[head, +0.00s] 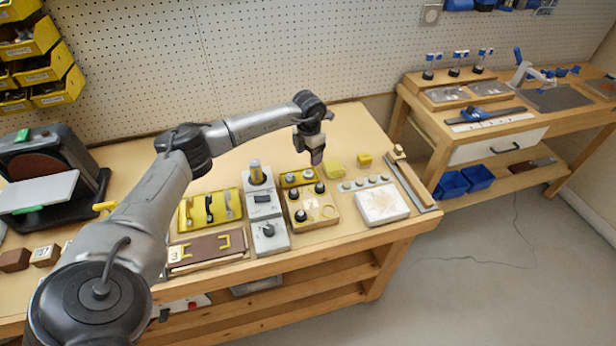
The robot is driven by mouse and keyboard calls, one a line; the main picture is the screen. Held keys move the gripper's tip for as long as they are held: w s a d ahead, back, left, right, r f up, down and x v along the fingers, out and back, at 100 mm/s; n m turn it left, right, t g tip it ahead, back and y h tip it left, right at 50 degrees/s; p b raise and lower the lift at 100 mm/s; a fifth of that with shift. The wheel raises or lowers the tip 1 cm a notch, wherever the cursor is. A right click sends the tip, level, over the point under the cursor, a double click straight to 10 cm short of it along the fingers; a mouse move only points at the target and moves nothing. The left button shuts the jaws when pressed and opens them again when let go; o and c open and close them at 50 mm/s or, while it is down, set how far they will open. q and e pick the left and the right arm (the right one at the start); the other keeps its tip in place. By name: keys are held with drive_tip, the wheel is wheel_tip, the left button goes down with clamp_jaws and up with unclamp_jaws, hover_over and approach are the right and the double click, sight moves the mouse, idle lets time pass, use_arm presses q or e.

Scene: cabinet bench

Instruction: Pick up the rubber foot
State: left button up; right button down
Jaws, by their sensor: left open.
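My left gripper (317,158) points down above the bench, behind the wooden block with dark round pieces. Its jaws are open, and I see nothing held in them. Several small dark round pieces sit on and around that wooden block (328,221), one at its front left (301,215) and one at its back right (320,188). These look like rubber feet, but they are too small to be sure. A strip beside it holds several small grey round pieces (360,183). My right gripper is not in view.
Grey switch boxes (269,236), a yellow tool tray (186,226) and a white-topped block (383,205) crowd the bench front. The pegboard (250,60) rises behind.

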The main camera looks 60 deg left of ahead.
sight(308, 171)
use_arm(q)
wheel_tip(308, 171, down, 2)
drive_tip(key=shift+s+f+b, duration=0.15)
drive_tip(key=shift+f+b, duration=0.8)
drive_tip(key=shift+f, duration=1.7)
drive_tip(key=c, duration=1)
wheel_tip(308, 171, up, 4)
drive_tip(key=shift+r+p, duration=0.2)
drive_tip(key=shift+p, duration=0.55)
drive_tip(key=w+d+r, duration=0.1)
drive_tip(key=d+r, duration=0.1)
drive_tip(key=d, duration=0.1)
drive_tip(key=w+d+r+p, duration=0.1)
drive_tip(key=w+d+r, duration=0.1)
drive_tip(key=d, duration=0.2)
drive_tip(key=w+d+r+p, duration=0.1)
drive_tip(key=d+r, duration=0.1)
drive_tip(key=d, duration=0.1)
drive_tip(key=shift+w+d+r, duration=0.15)
drive_tip(key=shift+d+r, duration=0.2)
drive_tip(key=shift+d, duration=0.05)
